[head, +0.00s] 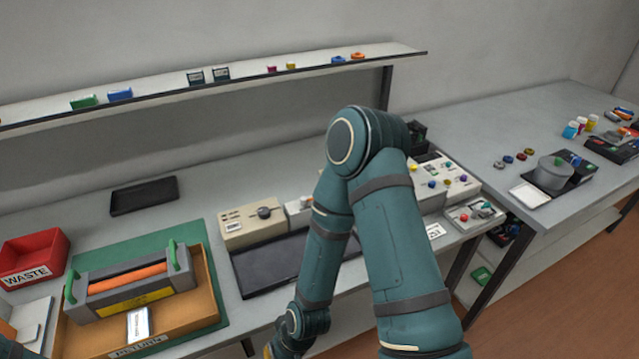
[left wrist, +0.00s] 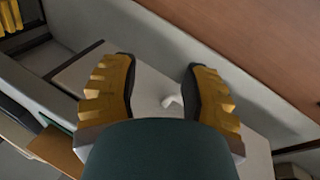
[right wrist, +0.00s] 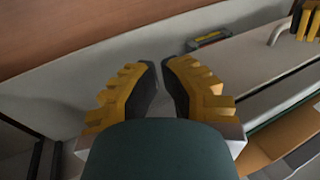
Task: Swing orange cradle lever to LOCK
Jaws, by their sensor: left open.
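I cannot make out an orange cradle lever or a LOCK mark in any view. In the head view, a grey cartridge unit (head: 132,292) with an orange roller (head: 127,277) and green end handles sits in a cardboard tray (head: 190,317) at the lower left. My left gripper (left wrist: 163,75) is open and empty in the left wrist view, with a pale surface and a small white piece behind its fingers. My right gripper (right wrist: 160,66) has its fingertips close together with a narrow empty gap. My right arm crosses the middle of the head view, hiding part of the bench.
A red WASTE bin (head: 35,258) stands left of the green mat (head: 197,236). A black tray (head: 275,268) and a beige box with a dark knob (head: 250,222) are right of it. A shelf (head: 160,91) runs above. A side table (head: 480,115) holds small parts.

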